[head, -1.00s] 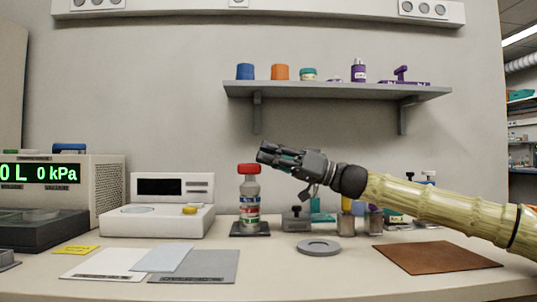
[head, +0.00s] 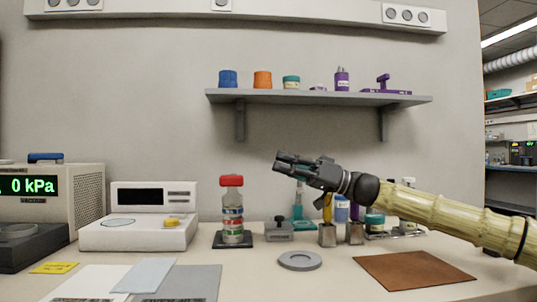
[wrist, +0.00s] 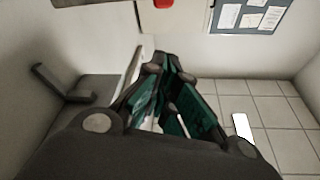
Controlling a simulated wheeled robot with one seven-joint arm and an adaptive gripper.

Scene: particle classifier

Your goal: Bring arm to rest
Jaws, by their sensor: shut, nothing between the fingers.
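My arm (head: 430,208) reaches in from the right in the head view, above the bench. My gripper (head: 276,160) points left and slightly up, in the air between the bench and the wall shelf. Its fingers are shut and empty. In the wrist view my gripper (wrist: 160,60) shows dark fingers with teal inner parts, brought together at the far end. The red-capped bottle (head: 232,212) stands upright on a dark pad to the left of and below my gripper, apart from it.
A wall shelf (head: 318,98) with small jars hangs above my gripper. A pressure display (head: 38,186) stands at the left.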

